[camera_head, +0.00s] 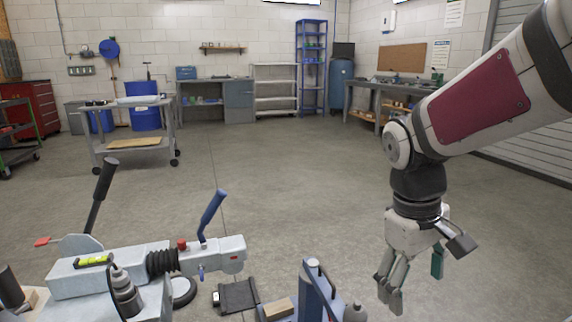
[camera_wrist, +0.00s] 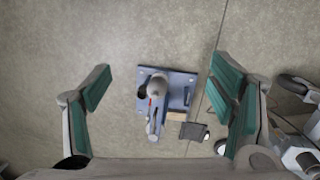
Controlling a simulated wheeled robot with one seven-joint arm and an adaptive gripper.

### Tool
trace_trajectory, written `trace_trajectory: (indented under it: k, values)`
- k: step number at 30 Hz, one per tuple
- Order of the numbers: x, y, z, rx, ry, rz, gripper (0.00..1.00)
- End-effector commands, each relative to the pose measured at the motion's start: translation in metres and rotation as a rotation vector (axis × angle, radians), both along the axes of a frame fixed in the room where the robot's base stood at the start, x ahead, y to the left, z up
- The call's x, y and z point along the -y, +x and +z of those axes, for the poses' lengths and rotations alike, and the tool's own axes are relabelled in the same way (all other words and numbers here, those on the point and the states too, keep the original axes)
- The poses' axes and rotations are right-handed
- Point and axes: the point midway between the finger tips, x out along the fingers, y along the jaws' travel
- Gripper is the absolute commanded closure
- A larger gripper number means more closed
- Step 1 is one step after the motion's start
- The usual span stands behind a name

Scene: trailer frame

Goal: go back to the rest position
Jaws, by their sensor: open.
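My gripper (camera_head: 415,282) hangs at the right of the head view, fingers pointing down, open and empty above the floor. In the wrist view its two green-padded fingers (camera_wrist: 160,88) stand wide apart with nothing between the pads. Below and beyond them is a blue-grey base (camera_wrist: 181,86) with a rounded grey top and a lever-like part. The trailer coupling (camera_head: 212,256) with its blue handle (camera_head: 213,212) and red knob lies at the lower left of the head view, apart from my gripper.
A black handbrake lever (camera_head: 101,190) rises at the left. A blue upright part (camera_head: 312,285) and a black block (camera_head: 238,295) are low at the front. A grey cart (camera_head: 130,144) stands farther back. The middle floor (camera_head: 280,170) is clear.

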Motion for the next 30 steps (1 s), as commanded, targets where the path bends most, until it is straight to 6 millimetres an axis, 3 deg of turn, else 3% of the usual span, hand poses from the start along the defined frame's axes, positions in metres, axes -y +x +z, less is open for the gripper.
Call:
trace_trajectory:
  k: [6,12,15,25,30]
  values:
    - [-0.002,-0.083,0.031,0.038,0.013,-0.164,0.23]
    - [-0.007,-0.152,0.038,0.060,0.062,-0.297,0.23]
    - [-0.010,-0.177,0.036,0.065,0.089,-0.345,0.23]
    - [-0.019,-0.237,0.023,0.069,0.173,-0.447,0.23]
    - [-0.018,-0.227,0.054,0.089,0.172,-0.441,0.23]
